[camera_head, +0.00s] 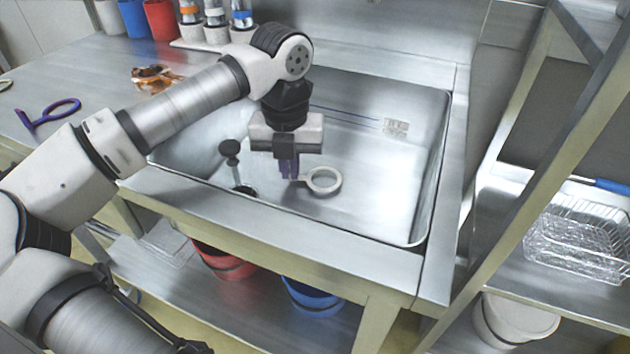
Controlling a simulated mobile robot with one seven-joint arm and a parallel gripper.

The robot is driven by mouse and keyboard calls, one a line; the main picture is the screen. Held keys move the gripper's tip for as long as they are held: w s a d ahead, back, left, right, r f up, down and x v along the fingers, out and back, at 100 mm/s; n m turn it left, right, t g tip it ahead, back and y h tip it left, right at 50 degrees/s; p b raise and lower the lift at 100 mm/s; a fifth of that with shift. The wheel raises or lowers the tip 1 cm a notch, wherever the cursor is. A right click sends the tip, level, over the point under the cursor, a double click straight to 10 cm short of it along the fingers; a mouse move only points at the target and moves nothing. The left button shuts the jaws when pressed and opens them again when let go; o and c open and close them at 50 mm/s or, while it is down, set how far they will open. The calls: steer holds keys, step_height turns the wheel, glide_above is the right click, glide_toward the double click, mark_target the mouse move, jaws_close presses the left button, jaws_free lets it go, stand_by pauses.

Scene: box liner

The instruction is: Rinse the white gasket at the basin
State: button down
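The white gasket (337,188), a ring with a short tab on its left, is in the metal basin (385,205). Whether the ring touches the basin floor cannot be told from this view. No running water shows.
A purple loop (60,110) and a brown-stained item (154,77) lie on the left counter. Bottles (214,20) stand behind. A wire basket (578,235) is on the right shelf.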

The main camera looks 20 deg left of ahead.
step_height(320, 180, up, 19)
steer(key=p, duration=1.1)
steer(key=shift+f+p, duration=0.2)
steer(key=shift+p, duration=0.2)
stand_by(0.4)
stand_by(2.0)
step_height(320, 180, up, 4)
steer(key=p, duration=0.2)
steer(key=shift+p, duration=0.3)
stand_by(0.6)
